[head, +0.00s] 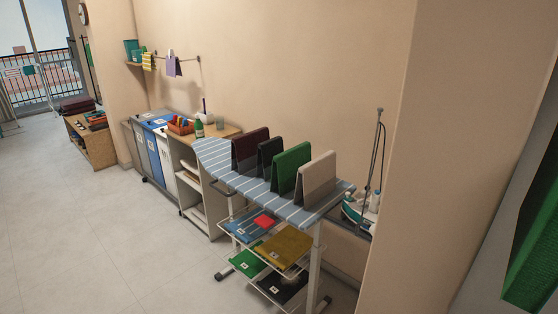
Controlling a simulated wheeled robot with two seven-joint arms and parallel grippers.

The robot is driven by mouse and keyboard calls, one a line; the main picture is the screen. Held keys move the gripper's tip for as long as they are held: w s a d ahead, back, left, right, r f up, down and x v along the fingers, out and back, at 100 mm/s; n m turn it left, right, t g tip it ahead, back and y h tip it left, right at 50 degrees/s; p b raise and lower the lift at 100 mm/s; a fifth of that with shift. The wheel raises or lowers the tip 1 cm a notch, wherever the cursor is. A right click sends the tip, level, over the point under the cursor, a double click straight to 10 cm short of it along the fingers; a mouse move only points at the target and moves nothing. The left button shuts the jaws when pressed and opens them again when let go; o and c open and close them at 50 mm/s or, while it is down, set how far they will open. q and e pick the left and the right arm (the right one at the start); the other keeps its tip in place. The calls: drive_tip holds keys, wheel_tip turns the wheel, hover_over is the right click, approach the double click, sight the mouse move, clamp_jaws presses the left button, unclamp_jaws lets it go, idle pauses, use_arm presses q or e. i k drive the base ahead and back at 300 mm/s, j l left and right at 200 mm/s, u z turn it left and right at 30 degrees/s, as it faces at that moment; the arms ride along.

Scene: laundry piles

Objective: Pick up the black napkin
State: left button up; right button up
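A folded black cloth (265,160) stands tent-like on the striped ironing board (215,157). It is between a maroon cloth (246,148) on its left and a green cloth (291,168) on its right, and is partly hidden by the green one. A beige and grey cloth (318,178) stands at the right end of the row. Another black folded cloth (285,288), with a small pale tag, lies on the bottom rack under the board. I cannot tell which one is the napkin. Neither of my grippers is in view.
The rack below the board also holds blue striped (249,227), mustard (285,247) and green (247,263) cloths and a red piece (264,222). A shelf unit (203,182) and bins stand left of the board. The wall is behind it. The floor (100,230) at left is clear.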

sight(266, 150)
drive_tip(key=i+j+z, duration=0.25)
drive_tip(key=i+j, duration=0.3)
drive_tip(key=i+j+z, duration=0.15)
drive_tip(key=i+j, duration=0.15)
drive_tip(key=i+j+z, duration=0.1)
drive_tip(key=i+j, duration=0.15)
drive_tip(key=j, duration=0.15)
drive_tip(key=i+j+z, duration=0.25)
drive_tip(key=i+j, duration=0.2)
drive_tip(key=j, duration=0.3)
drive_tip(key=i+j+z, duration=0.15)
drive_tip(key=j, duration=0.3)
